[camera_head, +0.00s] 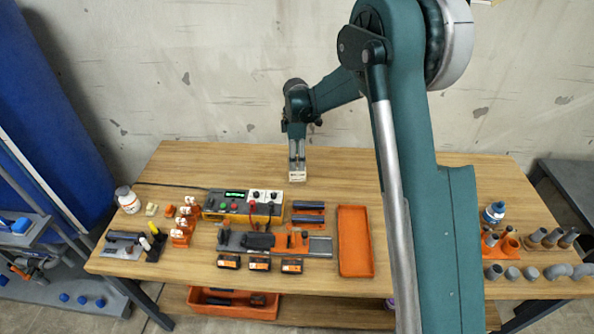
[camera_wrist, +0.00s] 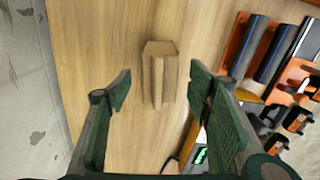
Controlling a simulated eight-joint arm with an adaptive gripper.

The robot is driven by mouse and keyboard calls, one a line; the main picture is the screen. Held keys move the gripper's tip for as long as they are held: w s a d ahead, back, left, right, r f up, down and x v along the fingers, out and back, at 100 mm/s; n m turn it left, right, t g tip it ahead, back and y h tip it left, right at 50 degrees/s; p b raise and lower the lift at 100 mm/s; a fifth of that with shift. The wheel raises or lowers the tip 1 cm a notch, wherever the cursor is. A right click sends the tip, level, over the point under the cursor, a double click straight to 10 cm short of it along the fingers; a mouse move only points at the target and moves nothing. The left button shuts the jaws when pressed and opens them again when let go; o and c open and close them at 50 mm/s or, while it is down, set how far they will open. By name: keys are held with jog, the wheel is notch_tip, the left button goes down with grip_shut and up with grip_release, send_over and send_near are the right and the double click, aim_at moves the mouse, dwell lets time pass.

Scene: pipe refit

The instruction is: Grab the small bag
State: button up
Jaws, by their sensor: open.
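The small bag (camera_wrist: 160,72) is a tan, paper-like packet with a folded flap, on the wooden table in the wrist view. It shows in the head view as a small pale shape (camera_head: 298,177) near the table's back edge, directly below my gripper (camera_head: 297,158). In the wrist view my gripper (camera_wrist: 160,88) is open, with one green finger on each side of the bag. Bare wood shows between each finger and the bag. I cannot tell how far above the table the fingertips are.
The yellow instrument box (camera_head: 245,206) stands left of the bag, and an orange tray (camera_head: 355,241) lies to the front right. Dark cylinders in an orange holder (camera_wrist: 262,45) are at the right of the wrist view. The wood around the bag is clear.

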dwell(0.3)
jog(key=shift+f, duration=1.3)
jog(key=shift+f, duration=0.1)
jog(key=shift+d+f+b, duration=0.2)
jog(key=shift+f+b, duration=0.35)
jog(key=shift+f, duration=1.95)
jog(key=shift+c, duration=0.2)
jog(key=c, duration=1.4)
